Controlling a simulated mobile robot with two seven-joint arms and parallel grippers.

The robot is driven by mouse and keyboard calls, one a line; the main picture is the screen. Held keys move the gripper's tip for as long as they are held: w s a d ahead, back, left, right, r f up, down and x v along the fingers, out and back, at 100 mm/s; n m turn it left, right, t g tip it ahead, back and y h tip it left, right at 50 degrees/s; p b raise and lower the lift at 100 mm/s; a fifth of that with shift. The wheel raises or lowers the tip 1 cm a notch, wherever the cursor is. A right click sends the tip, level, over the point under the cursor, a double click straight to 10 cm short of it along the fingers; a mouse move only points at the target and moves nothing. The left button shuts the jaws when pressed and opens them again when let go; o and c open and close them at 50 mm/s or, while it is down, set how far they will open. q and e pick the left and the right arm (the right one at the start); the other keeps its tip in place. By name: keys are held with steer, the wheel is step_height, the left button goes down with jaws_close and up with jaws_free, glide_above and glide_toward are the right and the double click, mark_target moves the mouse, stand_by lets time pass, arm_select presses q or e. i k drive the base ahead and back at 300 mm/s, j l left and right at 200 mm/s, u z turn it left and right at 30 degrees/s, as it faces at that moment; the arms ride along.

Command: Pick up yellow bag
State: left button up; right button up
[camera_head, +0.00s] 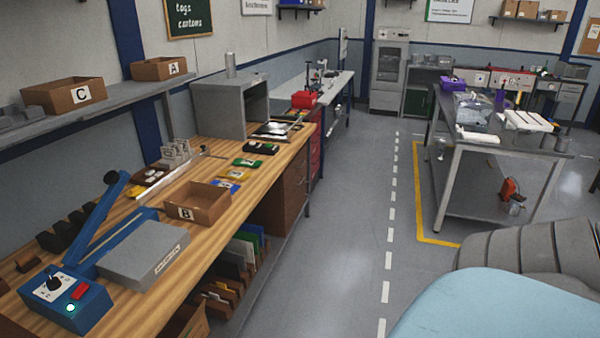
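A small flat yellow item (237,174), which looks like the yellow bag, lies on the wooden workbench (222,150) toward its right edge. It sits in a row between a green item (248,162) behind it and a blue item (227,187) in front of it. It is too small to make out its label or exact shape. Neither of my grippers shows in the head view.
Open cardboard box B (187,214) stands in front of the row. A blue device (66,301) and grey box (145,250) are nearer. Shelf boxes C (64,94) and A (159,69) hang above. The floor aisle (345,215) right of the bench is clear.

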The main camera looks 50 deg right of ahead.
mark_target(235, 174)
steer(key=z, duration=1.3)
steer(key=u, duration=0.2)
steer(key=i+l+u, duration=0.3)
steer(key=u, duration=0.15)
steer(key=i+l+u, duration=0.2)
steer(key=l+u, duration=0.25)
steer(key=i+l+u, duration=0.1)
steer(key=l, duration=0.2)
steer(key=i+l+u, duration=0.1)
steer(key=l, duration=0.2)
steer(key=i+l+u, duration=0.1)
steer(key=l, duration=0.25)
steer(key=i+l, duration=0.15)
steer(key=l, duration=0.25)
steer(key=i+l, duration=0.1)
steer(key=l, duration=0.35)
steer(key=i+l+u, duration=0.1)
steer(key=l, duration=0.3)
steer(key=i+l, duration=0.2)
steer(key=l, duration=0.25)
steer(key=i+l, duration=0.1)
steer(key=l, duration=0.35)
